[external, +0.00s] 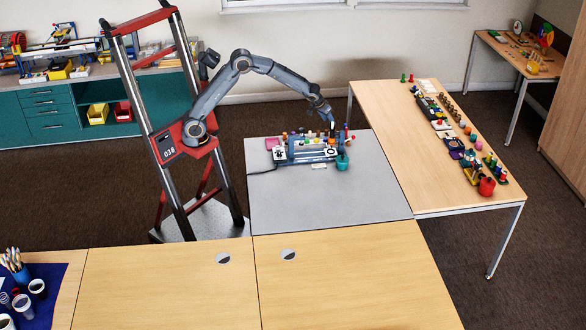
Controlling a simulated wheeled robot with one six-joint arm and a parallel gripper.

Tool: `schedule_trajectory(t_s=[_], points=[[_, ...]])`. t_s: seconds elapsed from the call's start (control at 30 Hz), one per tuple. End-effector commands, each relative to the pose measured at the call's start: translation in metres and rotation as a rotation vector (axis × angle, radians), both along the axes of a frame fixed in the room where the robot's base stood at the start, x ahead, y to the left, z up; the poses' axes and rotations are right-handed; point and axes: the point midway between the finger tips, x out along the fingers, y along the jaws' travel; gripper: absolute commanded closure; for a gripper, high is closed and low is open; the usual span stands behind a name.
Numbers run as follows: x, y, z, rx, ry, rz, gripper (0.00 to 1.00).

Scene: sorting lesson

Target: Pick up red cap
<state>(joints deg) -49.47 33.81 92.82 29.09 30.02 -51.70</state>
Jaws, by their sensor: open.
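My gripper (329,119) is at the end of my arm, pointing down over the right part of a blue-and-white sorting rig (305,156) on the grey table. It is open. Small coloured pieces stand in a row along the rig, close below and beside the gripper. A small red piece (346,130) stands just right of the gripper; it may be the red cap, but it is too small to be sure. I cannot tell whether the fingers touch anything.
A teal cup (342,162) stands at the rig's right front. A pink piece (272,143) lies at its left. The front of the grey table (325,197) is clear. A wooden table (384,123) to the right bears several small coloured objects and a red pot (487,187).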

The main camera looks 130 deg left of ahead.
Motion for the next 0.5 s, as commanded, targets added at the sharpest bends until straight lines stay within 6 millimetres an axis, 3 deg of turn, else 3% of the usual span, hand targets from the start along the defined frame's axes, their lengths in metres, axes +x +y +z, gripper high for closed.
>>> schedule_trajectory(t_s=[0.1, 0.5], points=[[0.000, 0.000, -0.030, -0.002, 0.003, -0.001, 0.55], [0.005, 0.024, -0.082, -0.002, 0.002, 0.000, 0.55]])
